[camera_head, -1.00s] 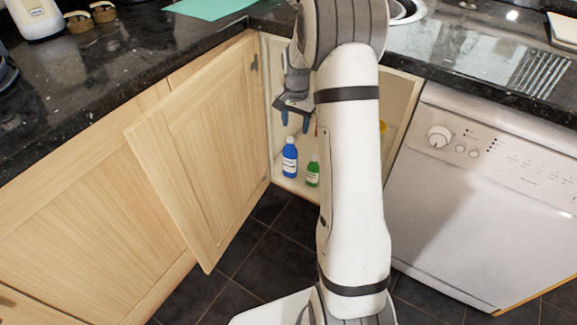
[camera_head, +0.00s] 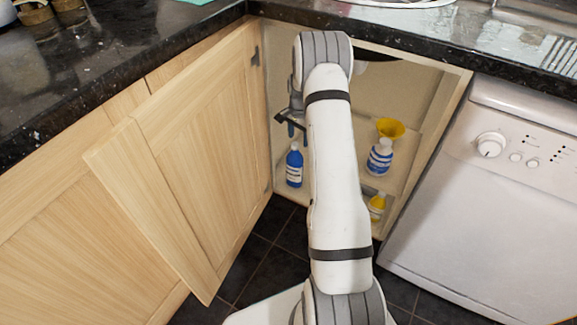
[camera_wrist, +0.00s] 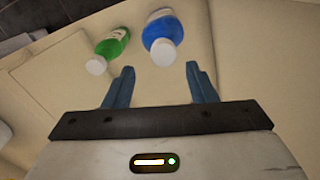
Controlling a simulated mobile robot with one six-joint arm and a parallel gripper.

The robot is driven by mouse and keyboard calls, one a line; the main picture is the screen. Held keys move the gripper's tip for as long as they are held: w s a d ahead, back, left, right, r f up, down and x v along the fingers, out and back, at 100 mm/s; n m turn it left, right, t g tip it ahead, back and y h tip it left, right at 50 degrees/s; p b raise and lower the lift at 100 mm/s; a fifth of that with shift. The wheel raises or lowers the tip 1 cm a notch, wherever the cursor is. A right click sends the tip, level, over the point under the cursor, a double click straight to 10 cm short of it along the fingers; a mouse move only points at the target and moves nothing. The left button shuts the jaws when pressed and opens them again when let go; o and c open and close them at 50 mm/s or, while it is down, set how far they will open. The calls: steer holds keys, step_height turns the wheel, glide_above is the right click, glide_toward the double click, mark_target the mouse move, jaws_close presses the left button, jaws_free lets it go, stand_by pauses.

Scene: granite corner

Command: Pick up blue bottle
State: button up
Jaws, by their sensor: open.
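The blue bottle (camera_head: 294,167) with a white cap and white label stands upright on the cabinet floor, at the left side of the open corner cabinet. My gripper (camera_head: 291,130) is just above it in the head view, fingers pointing down. In the wrist view the blue bottle (camera_wrist: 161,32) is beyond the fingertips, roughly midway between them. My gripper (camera_wrist: 160,84) is open and empty there, with a gap between its fingers and the bottle's cap.
A green bottle (camera_wrist: 110,45) stands close beside the blue one; my arm hides it in the head view. A white-and-blue bottle (camera_head: 380,158), a yellow funnel (camera_head: 390,128) and a yellow bottle (camera_head: 376,206) are at right. The open cabinet door (camera_head: 190,160) stands left.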

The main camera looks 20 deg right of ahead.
mark_target(295, 143)
steer(key=f+b, duration=0.1)
steer(key=f, duration=0.2)
steer(key=a+f+b, duration=0.1)
steer(key=f+b, duration=0.1)
steer(key=f, duration=0.2)
steer(key=shift+a, duration=0.15)
steer(key=shift+r, duration=0.15)
steer(key=shift+c, duration=0.5)
jaws_close()
steer(key=shift+w, duration=0.1)
